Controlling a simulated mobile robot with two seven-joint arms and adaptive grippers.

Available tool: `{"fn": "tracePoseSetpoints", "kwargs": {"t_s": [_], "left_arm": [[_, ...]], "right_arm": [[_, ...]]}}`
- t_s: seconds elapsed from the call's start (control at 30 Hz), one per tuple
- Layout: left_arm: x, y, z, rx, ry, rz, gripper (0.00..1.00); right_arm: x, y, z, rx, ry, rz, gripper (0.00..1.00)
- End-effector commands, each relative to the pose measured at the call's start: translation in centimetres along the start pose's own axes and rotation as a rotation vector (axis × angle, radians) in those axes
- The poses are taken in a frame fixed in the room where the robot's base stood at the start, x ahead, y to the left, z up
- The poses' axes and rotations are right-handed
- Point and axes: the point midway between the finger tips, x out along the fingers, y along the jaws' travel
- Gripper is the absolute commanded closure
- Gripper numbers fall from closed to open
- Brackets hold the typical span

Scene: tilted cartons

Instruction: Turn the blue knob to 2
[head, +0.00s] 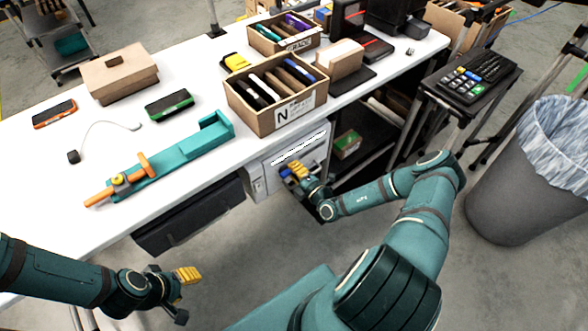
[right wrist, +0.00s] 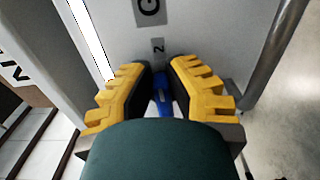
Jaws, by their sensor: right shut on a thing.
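The blue knob (right wrist: 162,104) sits on the front of a light grey cabinet under the table. A small plate marked 2 (right wrist: 157,48) is just above the knob in the right wrist view. My right gripper (right wrist: 165,88) is shut on the knob, with yellow-padded fingers on both sides of it. In the head view, the right gripper (head: 293,171) is at the cabinet front (head: 298,155), and a bit of blue shows beside its fingers. Fingers hide part of the knob, so its exact pointing is hard to tell. My left gripper (head: 184,294) is open and empty at the lower left.
A dark drawer (head: 190,215) hangs left of the cabinet. A grey bin (head: 500,210) stands at the right.

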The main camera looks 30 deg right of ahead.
Motion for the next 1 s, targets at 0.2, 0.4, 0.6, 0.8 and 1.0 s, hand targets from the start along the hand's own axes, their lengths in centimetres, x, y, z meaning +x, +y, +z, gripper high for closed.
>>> {"fn": "tracePoseSetpoints", "kwargs": {"t_s": [0.2, 0.4, 0.6, 0.8, 1.0], "left_arm": [[0.11, -0.04, 0.06, 0.000, -0.001, 0.000, 0.53], [0.11, -0.04, 0.07, 0.001, -0.002, 0.000, 0.53], [0.11, -0.04, 0.07, 0.001, -0.002, 0.000, 0.53], [0.11, -0.04, 0.07, 0.000, -0.001, 0.000, 0.53], [0.11, -0.04, 0.06, 0.000, -0.001, 0.000, 0.53]], "right_arm": [[0.12, -0.06, -0.20, 0.051, 0.004, 0.001, 1.00], [0.13, -0.06, -0.22, 0.061, 0.004, 0.001, 1.00], [0.13, -0.05, -0.23, 0.061, 0.004, 0.002, 1.00], [0.11, -0.06, -0.20, 0.060, 0.004, 0.001, 0.54], [0.06, -0.09, -0.10, 0.059, 0.002, 0.001, 0.54]]}}
